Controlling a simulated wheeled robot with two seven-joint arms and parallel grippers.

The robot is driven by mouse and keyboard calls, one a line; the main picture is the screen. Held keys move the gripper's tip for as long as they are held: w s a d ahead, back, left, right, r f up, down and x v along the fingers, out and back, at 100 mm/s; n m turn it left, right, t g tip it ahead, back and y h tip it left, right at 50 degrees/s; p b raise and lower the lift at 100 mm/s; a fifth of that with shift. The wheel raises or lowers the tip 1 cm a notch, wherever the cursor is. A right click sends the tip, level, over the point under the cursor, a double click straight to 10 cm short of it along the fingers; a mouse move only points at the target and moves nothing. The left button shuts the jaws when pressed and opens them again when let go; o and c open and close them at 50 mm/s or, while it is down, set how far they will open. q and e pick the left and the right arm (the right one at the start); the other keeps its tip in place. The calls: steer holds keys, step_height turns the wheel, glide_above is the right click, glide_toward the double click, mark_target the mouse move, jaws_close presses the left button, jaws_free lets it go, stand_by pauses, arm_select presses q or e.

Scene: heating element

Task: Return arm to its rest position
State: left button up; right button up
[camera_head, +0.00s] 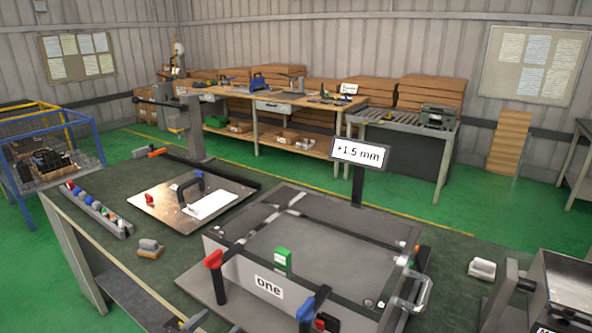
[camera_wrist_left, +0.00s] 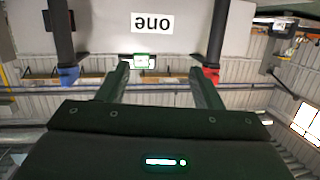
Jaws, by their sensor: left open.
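My left gripper (camera_head: 212,323) shows only by its dark fingertips at the bottom edge of the head view, in front of the grey fixture (camera_head: 330,245) with the "one" label. In the left wrist view its two fingers (camera_wrist_left: 160,72) are spread apart with nothing held between them. They point towards the fixture's front wall (camera_wrist_left: 100,25), which appears upside down. A red-capped post (camera_head: 214,262) and a blue-capped post (camera_head: 305,308) stand at that wall, and a green block (camera_head: 282,262) is between them. The rest of my left arm is mostly hidden. My right gripper is not seen.
A metal plate with a black handle (camera_head: 190,188) lies left of the fixture. A row of small coloured parts (camera_head: 95,208) and a small brush-like block (camera_head: 149,248) lie near the left edge. A "+1.5 mm" sign (camera_head: 360,153) stands behind. A metal box (camera_head: 570,285) is at right.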

arm_select(q)
steer(key=s+a+f+n+g+y, duration=0.25)
steer(key=s+f+g, duration=0.25)
steer(key=s, duration=0.4)
steer(key=s+a+f+n+g+y, duration=0.1)
steer(key=s+f+g+y, duration=0.4)
steer(key=s, duration=0.4)
step_height(320, 180, down, 31)
steer(key=s+g+h, duration=0.1)
steer(key=s+g, duration=0.1)
steer(key=s+a+f, duration=0.2)
steer(key=s+f, duration=0.6)
steer(key=s, duration=0.1)
steer(key=s+a+f+g, duration=0.1)
steer(key=s+a+f, duration=0.1)
steer(key=s+f, duration=0.6)
steer(key=shift+s+f, duration=0.15)
steer(key=shift+s, duration=0.75)
steer(key=shift+m, duration=0.25)
